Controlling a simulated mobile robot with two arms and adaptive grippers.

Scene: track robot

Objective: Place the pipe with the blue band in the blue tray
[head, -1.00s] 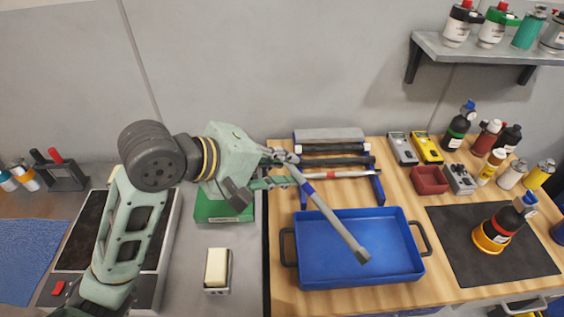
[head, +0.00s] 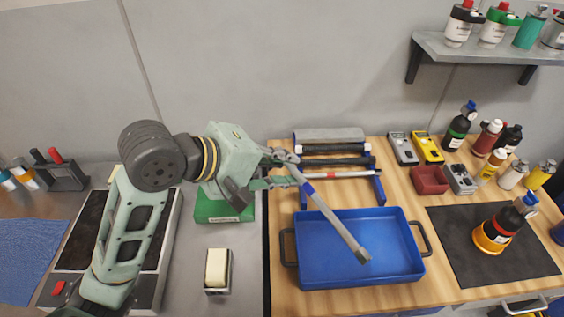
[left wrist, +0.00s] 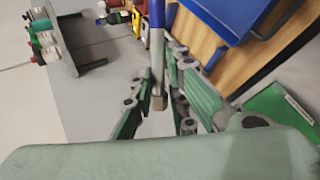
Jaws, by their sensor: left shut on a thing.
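My left gripper (head: 284,170) is shut on a grey pipe with a blue band (head: 330,214), near the pipe's upper end. The pipe slants down to the right, and its lower end shows over the blue tray (head: 414,278). I cannot tell whether that end touches the tray floor. In the left wrist view the pipe (left wrist: 157,60) runs between the fingers (left wrist: 155,100), with its blue band just beyond them. The blue tray also shows at the top of that view (left wrist: 225,18). The tray looks empty. My right gripper is not in view.
Behind the tray, a blue rack (head: 378,188) holds black pipes and one with a red band (head: 345,174). A red bin (head: 430,180), meters and bottles stand to the right. A black mat (head: 470,262) carries a bottle in an orange ring. A green box (head: 222,208) stands left.

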